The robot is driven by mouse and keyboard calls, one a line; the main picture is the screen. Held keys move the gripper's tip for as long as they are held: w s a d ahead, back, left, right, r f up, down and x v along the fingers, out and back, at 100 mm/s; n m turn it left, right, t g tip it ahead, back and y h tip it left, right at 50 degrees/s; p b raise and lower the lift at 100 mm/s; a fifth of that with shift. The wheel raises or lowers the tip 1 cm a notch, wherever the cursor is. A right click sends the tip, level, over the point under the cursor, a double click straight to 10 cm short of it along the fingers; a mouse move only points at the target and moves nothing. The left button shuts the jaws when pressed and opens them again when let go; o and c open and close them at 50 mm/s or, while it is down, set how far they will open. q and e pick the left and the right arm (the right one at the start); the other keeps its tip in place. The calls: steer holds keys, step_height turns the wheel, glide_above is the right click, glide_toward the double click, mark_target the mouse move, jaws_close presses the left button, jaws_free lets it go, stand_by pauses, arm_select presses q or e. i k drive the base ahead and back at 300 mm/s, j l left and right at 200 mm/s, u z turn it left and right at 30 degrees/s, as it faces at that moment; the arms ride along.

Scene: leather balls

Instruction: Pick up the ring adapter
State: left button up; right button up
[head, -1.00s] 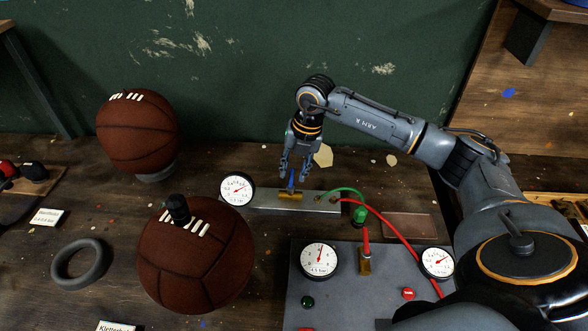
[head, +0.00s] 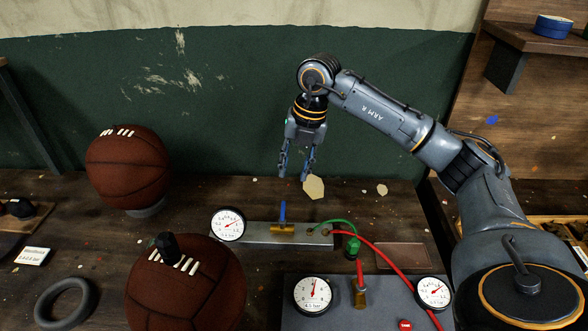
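A dark grey ring (head: 66,303) lies flat on the workbench at the lower left and may be the ring adapter. The front brown leather ball (head: 188,287) is right of it, with a black fitting (head: 166,247) on its top beside the white lacing. My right gripper (head: 295,176) hangs above the bench with its fingers apart and nothing between them. It is above a brass valve with a blue lever (head: 283,211), clear of it. My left gripper is not in view.
A second ball (head: 129,167) sits on a grey support at the back left. A metal bar with a gauge (head: 229,224) and a grey panel (head: 295,285) with gauges and hoses fill the middle and right.

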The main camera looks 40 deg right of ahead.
mark_target(167, 244)
steer(key=k+j, duration=1.6)
steer(key=k, duration=0.1)
